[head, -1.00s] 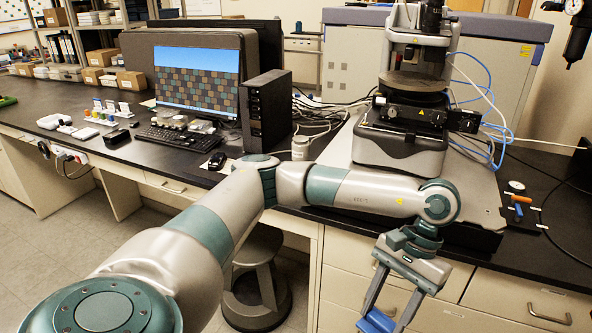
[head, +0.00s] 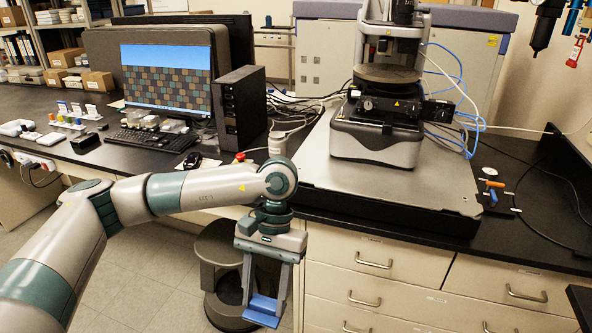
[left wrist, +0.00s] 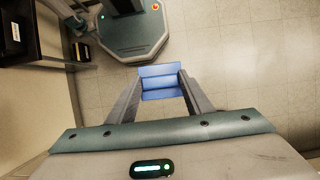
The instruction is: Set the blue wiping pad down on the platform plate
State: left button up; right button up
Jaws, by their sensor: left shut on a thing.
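The blue wiping pad (head: 263,311) hangs between the fingertips of my left gripper (head: 264,302), which is shut on it. The left wrist view also shows the pad (left wrist: 161,78) between the two fingers (left wrist: 161,92), with floor beyond. The broad grey platform plate (head: 400,196) lies on the bench under the stylus profiler (head: 377,135), up and to the right of the gripper. Its bare front part is clear. My right gripper is not in view.
Drawers (head: 400,275) form the bench front. A computer tower (head: 240,112) and monitor stand further left.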

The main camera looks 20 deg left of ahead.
aim_at(313, 169)
jog(key=i+j, duration=0.25)
jog(key=j, duration=0.15)
jog(key=i+j, duration=0.55)
jog(key=j, duration=0.25)
